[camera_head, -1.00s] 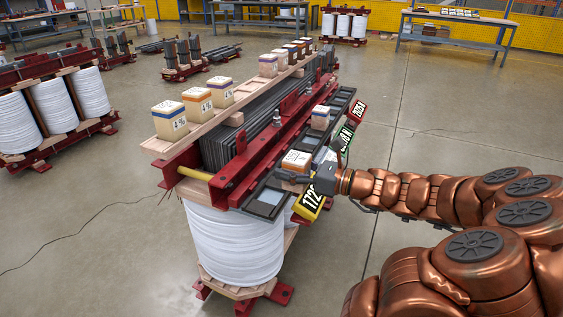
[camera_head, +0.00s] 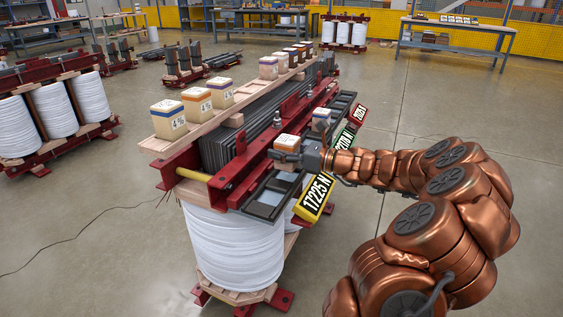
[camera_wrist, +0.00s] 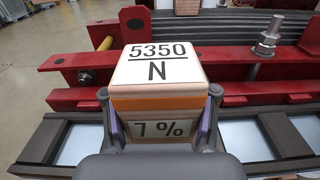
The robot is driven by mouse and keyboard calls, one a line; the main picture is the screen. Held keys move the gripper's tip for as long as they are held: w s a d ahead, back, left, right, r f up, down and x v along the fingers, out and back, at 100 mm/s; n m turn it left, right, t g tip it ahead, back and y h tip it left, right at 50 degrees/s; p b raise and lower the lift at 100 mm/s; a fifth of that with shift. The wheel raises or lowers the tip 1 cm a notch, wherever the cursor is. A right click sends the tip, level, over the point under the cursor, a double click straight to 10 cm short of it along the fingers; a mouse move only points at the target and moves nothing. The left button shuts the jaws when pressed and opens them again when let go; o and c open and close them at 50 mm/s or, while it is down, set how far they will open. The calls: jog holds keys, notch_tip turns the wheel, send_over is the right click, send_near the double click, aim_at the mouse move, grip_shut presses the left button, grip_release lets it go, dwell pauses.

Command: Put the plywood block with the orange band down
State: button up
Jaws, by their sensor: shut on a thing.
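My gripper (camera_head: 296,158) is shut on a plywood block (camera_head: 287,144). In the wrist view, the block (camera_wrist: 156,75) has an orange band, "5350 N" on top and "7 %" on its front face. The fingers (camera_wrist: 160,108) press its left and right sides. The block is upright, above or just behind the dark tray (camera_wrist: 32,146) with pale windows; the gap below it is hidden. In the head view, the tray (camera_head: 240,203) runs along the red clamped frame. A blue-banded block (camera_head: 321,117) sits farther along the tray.
Blocks with coloured bands, including an orange-banded one (camera_head: 196,101), stand on the wooden beam (camera_head: 160,146). A red beam (camera_wrist: 75,62) and an upright bolt (camera_wrist: 269,40) are close behind the held block.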

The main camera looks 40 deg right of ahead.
notch_tip(320, 180, down, 4)
jog(key=shift+r+b, duration=0.2)
jog(key=shift+b, duration=0.6)
jog(key=shift+r, duration=0.1)
jog(key=o, duration=1.3)
jog(key=shift+o, duration=0.2)
jog(key=shift+s+d, duration=0.1)
jog(key=shift+s, duration=0.15)
jog(key=p+v, duration=0.3)
jog(key=v, duration=0.8)
jog(key=shift+s+d, duration=0.15)
jog(key=shift+s, duration=0.15)
